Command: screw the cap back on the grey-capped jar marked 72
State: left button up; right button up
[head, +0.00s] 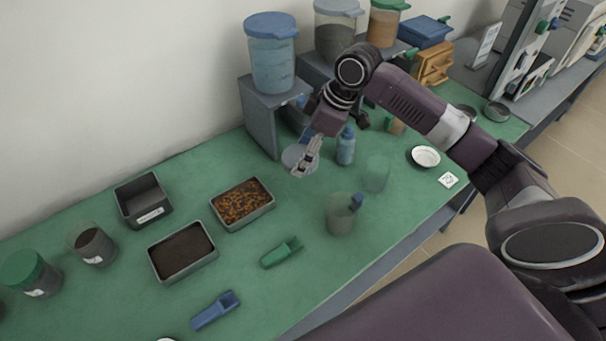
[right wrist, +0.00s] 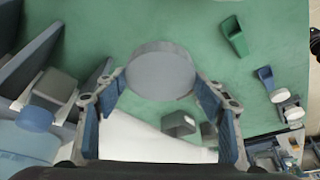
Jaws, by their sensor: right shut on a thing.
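My right gripper (head: 309,155) is shut on a round grey cap (head: 294,158) and holds it over the back part of the green bench. In the right wrist view the cap (right wrist: 161,71) shows as a grey disc between the blue-padded fingers. An uncapped clear jar (head: 93,246) with dark contents and a white label stands at the left of the bench, far from the gripper. The mark on its label is too small to read. My left gripper is not in view.
A green-capped jar (head: 31,273) stands at far left. Trays (head: 183,250), a green scoop (head: 281,252) and a blue scoop (head: 215,311) lie between. A blue bottle (head: 346,147), a clear beaker (head: 341,216) and a grey shelf (head: 265,115) with large canisters are near the gripper.

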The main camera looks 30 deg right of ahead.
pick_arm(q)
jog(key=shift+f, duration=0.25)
pick_arm(e)
jog(key=shift+r, duration=2.45)
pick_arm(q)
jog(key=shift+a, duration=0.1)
